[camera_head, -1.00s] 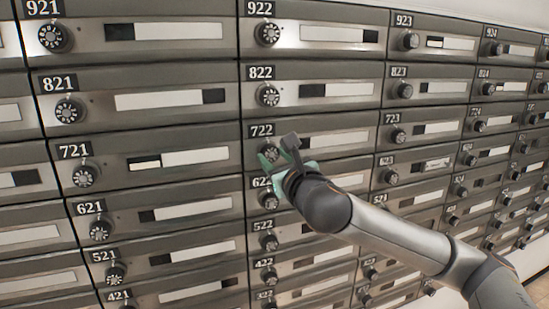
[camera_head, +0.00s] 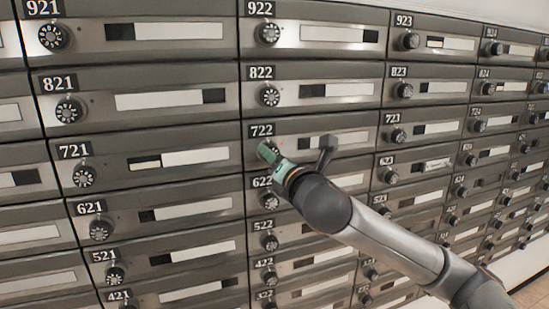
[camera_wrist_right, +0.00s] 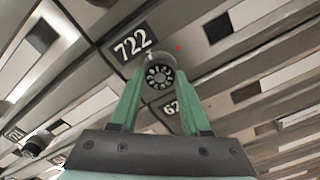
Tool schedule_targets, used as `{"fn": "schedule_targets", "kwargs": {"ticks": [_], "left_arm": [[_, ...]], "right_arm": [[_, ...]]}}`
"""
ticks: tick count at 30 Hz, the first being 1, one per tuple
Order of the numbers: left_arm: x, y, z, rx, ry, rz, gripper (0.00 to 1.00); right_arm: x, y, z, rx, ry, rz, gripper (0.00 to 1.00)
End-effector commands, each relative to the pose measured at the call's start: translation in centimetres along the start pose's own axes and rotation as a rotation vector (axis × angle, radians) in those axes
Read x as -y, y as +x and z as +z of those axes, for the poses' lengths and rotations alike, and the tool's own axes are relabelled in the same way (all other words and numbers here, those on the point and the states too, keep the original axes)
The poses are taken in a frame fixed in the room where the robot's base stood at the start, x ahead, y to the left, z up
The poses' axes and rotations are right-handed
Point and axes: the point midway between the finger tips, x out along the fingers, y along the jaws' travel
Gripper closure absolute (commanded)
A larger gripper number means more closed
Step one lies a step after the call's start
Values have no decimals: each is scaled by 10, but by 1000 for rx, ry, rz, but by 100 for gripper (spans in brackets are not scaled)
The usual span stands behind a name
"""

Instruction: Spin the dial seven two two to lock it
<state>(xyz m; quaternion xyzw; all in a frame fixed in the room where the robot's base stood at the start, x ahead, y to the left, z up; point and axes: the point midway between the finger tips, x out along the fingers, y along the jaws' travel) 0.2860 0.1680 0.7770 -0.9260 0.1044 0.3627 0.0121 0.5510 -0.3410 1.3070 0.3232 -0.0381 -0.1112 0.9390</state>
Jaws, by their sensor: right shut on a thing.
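The dial of mailbox 722 (camera_wrist_right: 159,76) is a round black knob with a numbered face, below the 722 label (camera_wrist_right: 131,42). In the head view the 722 label (camera_head: 261,130) shows, and the dial is mostly hidden behind my right gripper (camera_head: 268,155). In the right wrist view the green fingers of my right gripper (camera_wrist_right: 158,88) stand on both sides of the dial and are shut on it. The wrist is tilted relative to the label. My left gripper is in neither view.
Rows of grey mailboxes surround it, each with a dial and a slot. The 822 dial (camera_head: 269,95) is just above and the 622 dial (camera_head: 270,200) just below. My right arm covers part of the lower right boxes.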

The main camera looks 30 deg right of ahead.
Motion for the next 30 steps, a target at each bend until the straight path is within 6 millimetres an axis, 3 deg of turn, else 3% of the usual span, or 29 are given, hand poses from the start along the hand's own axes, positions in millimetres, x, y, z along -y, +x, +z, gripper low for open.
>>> {"fn": "schedule_targets", "kwargs": {"ticks": [30], "left_arm": [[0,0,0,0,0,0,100]], "right_arm": [[0,0,0,0,970,-1,100]]}}
